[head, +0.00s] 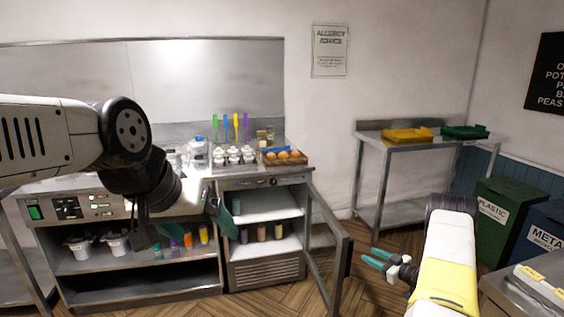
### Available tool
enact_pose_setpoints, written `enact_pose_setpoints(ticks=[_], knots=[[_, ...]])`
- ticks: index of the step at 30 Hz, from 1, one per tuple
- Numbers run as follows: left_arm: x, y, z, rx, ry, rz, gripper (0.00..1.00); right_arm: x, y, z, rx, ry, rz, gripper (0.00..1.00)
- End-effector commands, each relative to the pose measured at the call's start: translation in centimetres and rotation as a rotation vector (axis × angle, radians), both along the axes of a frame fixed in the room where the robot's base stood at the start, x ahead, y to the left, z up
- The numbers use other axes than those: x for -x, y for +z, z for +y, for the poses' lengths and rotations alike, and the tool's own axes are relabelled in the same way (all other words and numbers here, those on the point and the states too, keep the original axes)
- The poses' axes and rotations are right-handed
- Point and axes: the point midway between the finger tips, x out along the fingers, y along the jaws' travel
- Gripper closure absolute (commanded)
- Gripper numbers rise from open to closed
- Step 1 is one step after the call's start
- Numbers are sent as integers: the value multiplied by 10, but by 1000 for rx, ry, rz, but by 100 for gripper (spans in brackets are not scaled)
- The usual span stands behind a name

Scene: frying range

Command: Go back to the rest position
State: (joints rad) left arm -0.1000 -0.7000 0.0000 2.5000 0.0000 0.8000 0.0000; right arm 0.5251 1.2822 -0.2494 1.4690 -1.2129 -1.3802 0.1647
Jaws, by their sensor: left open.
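My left arm reaches in from the left, in front of the frying range. My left gripper (184,230) points down and is open, its dark teal fingers spread wide, with nothing seen between them. It appears in front of the range's lower shelf and the open cabinet. My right gripper (372,258) is at the lower right, above the wooden floor and to the right of the cabinet door. Its two teal fingers are apart, with nothing seen between them.
The cabinet door (329,245) stands open between my grippers. The counter holds a tray of orange-brown items (285,157) and several white containers (233,154). A steel table (388,145) carries a yellow tray (407,135) and a green tray (465,132). A green plastic bin (500,215) stands right.

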Motion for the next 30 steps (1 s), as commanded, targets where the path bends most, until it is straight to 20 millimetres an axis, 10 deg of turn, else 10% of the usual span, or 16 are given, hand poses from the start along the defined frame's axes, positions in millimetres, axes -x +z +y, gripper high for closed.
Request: enact_pose_setpoints(ticks=[7,14,23,30], knots=[[0,0,0,0,0,0,13,-60,117,-23,147,-210,23,64],[0,0,0,0,0,0,13,-68,239,-27,215,-433,100,64],[0,0,0,0,0,0,13,3,361,10,183,-629,271,64],[0,0,0,0,0,0,13,110,411,66,110,-678,460,64]])
